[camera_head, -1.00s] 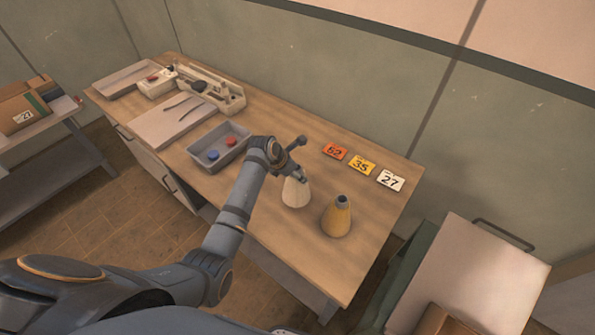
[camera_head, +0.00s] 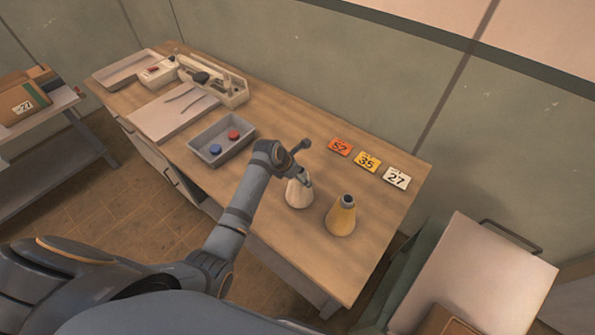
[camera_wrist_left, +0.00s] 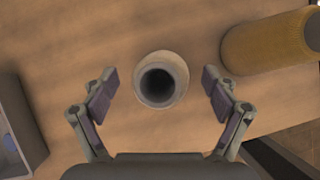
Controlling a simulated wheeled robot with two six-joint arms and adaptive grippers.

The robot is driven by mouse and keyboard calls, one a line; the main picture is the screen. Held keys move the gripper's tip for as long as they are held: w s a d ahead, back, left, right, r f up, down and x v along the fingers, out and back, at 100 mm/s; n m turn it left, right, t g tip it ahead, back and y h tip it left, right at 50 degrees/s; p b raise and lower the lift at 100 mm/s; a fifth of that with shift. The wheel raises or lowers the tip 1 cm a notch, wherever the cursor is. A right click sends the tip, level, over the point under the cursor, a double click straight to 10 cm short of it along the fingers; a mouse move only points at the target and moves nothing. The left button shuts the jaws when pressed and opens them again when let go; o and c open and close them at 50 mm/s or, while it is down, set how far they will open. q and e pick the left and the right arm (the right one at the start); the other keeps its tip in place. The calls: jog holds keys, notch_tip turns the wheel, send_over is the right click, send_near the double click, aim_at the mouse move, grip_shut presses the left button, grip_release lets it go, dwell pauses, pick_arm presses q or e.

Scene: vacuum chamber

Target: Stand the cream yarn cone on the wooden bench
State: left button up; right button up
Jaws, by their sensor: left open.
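The cream yarn cone (camera_head: 297,195) stands upright on the wooden bench (camera_head: 268,249), left of a yellow yarn cone (camera_head: 341,217). In the left wrist view the cream cone (camera_wrist_left: 161,79) shows its dark round top opening, between my open left gripper's fingers. My left gripper (camera_wrist_left: 161,94) has one finger on each side of the cone, with a gap on both sides. In the head view the left gripper (camera_head: 302,178) is at the cone's top and hides part of it. My right gripper is in neither view.
The yellow cone also shows close on the right in the wrist view (camera_wrist_left: 268,42). A grey tray (camera_head: 220,144) with a red and a blue disc lies to the left. Orange, yellow and white number cards (camera_head: 396,178) lie behind the cones. The bench front right is clear.

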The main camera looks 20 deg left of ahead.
pick_arm(q)
jog(key=b+v, duration=0.1)
jog(key=v, duration=1)
jog(key=shift+s+r+b, duration=0.3)
jog(key=shift+b, duration=0.1)
